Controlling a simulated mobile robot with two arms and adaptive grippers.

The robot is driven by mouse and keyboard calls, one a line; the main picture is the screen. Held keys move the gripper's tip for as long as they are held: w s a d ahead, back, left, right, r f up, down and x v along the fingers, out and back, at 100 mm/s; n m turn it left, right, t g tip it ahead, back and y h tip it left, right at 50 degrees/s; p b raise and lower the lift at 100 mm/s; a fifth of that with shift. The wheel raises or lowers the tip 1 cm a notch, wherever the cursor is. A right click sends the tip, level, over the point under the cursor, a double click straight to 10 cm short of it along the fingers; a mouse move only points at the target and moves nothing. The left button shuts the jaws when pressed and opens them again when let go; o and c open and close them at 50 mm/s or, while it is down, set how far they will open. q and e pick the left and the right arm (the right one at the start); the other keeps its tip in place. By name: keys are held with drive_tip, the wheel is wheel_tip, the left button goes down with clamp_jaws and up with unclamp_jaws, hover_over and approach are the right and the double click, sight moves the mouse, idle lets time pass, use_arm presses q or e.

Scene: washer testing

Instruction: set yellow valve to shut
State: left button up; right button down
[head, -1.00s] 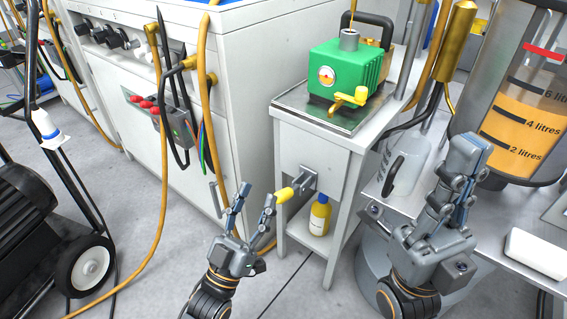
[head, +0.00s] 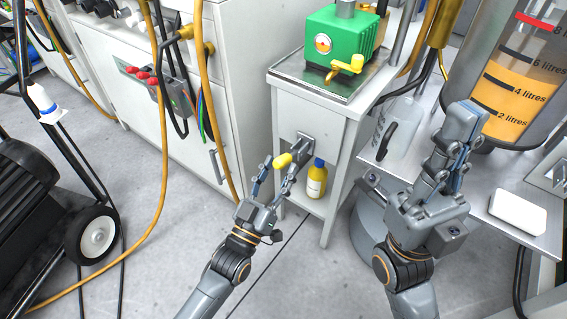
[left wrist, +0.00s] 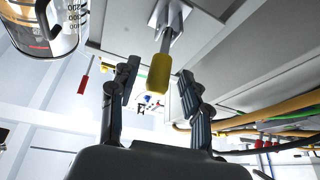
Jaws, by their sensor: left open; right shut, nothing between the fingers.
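The yellow valve handle (head: 283,160) is a lever with a yellow end on a grey metal mount (head: 304,144), on the front of the white stand. It sticks out toward the lower left. My left gripper (head: 279,172) is open around the handle's end. In the left wrist view the yellow end (left wrist: 159,73) lies between the two spread fingers (left wrist: 158,84), with a gap visible on each side. Contact is not visible. My right gripper (head: 461,146) is shut and empty, well to the right, in front of the steel bench.
A green pump (head: 338,38) with its own yellow crank stands on the white stand (head: 318,108). A yellow bottle (head: 316,182) sits on the stand's lower shelf, just right of the left gripper. An orange hose (head: 162,170) hangs at the left. Floor between is clear.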

sight(287, 158)
use_arm(q)
drive_tip(key=shift+x, duration=1.45)
drive_tip(key=shift+c, duration=0.5)
clamp_jaws()
